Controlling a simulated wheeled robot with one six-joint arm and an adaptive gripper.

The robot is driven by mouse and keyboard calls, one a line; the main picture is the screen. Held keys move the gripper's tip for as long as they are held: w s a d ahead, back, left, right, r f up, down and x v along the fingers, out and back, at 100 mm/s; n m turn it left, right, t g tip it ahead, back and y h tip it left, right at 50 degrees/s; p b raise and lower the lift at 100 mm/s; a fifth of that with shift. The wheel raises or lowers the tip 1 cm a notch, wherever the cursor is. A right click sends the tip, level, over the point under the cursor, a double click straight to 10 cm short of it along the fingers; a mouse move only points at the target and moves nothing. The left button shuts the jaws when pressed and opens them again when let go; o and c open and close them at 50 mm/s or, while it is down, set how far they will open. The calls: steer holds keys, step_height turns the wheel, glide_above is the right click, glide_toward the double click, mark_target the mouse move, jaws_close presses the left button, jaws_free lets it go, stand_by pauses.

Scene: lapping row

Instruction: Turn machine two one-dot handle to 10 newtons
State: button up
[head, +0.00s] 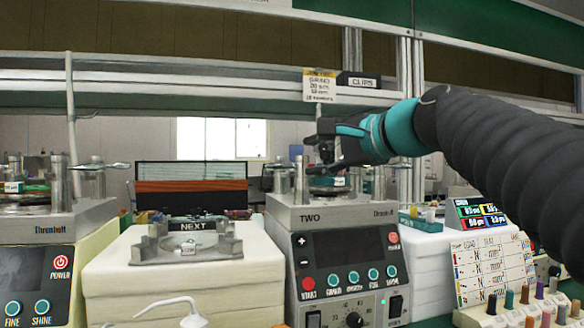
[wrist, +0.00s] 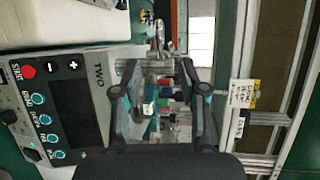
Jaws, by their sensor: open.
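Machine two (head: 340,217) stands right of centre in the head view, with a dark screen, round buttons and a black dial on its front. It also shows sideways in the wrist view (wrist: 97,72). My gripper (head: 318,155) is above its top plate, between the upright metal posts (head: 299,181). In the wrist view my gripper (wrist: 158,68) is open, with its fingers apart. Small white, red, green and blue parts (wrist: 165,97) show between the fingers, but I cannot tell whether they are on the machine or behind it. I cannot make out a one-dot mark or a newton reading.
A white block with a metal fixture marked NEXT (head: 190,226) is between the machines. A card (head: 493,262) and coloured markers (head: 540,300) are at the right. A rail with hanging labels (head: 320,86) runs behind.

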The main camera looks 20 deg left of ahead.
mark_target(278, 166)
steer(key=p+x, duration=0.1)
steer(key=x, duration=1.1)
steer(key=shift+w+a+f+p, duration=0.2)
steer(key=shift+a+p, duration=0.1)
steer(key=shift+p, duration=0.05)
jaws_close()
